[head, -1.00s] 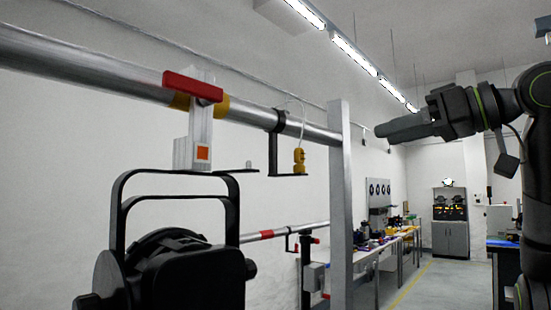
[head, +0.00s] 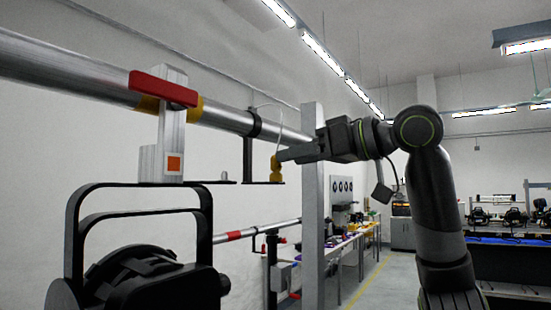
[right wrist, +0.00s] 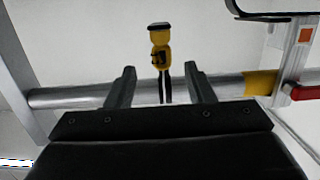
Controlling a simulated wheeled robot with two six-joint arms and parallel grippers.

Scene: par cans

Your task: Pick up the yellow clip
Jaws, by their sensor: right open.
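The yellow clip (head: 275,169) sits on the small black shelf of a hanging bracket (head: 248,150), below the metal pipe. My right gripper (head: 281,156) has reached in from the right, its tips close beside the clip's upper part. In the right wrist view the fingers (right wrist: 159,70) are open and apart, with the yellow clip (right wrist: 159,48) lined up between them and just past the tips. The clip has a black top end in that view. Whether the fingers touch it, I cannot tell. My left gripper is not in view.
The metal pipe (head: 70,72) crosses the upper left. A clamp with a red handle (head: 163,89) hangs on it above a black lamp (head: 150,280) in a yoke. A grey post (head: 313,220) stands behind my right gripper. Benches line the wall behind.

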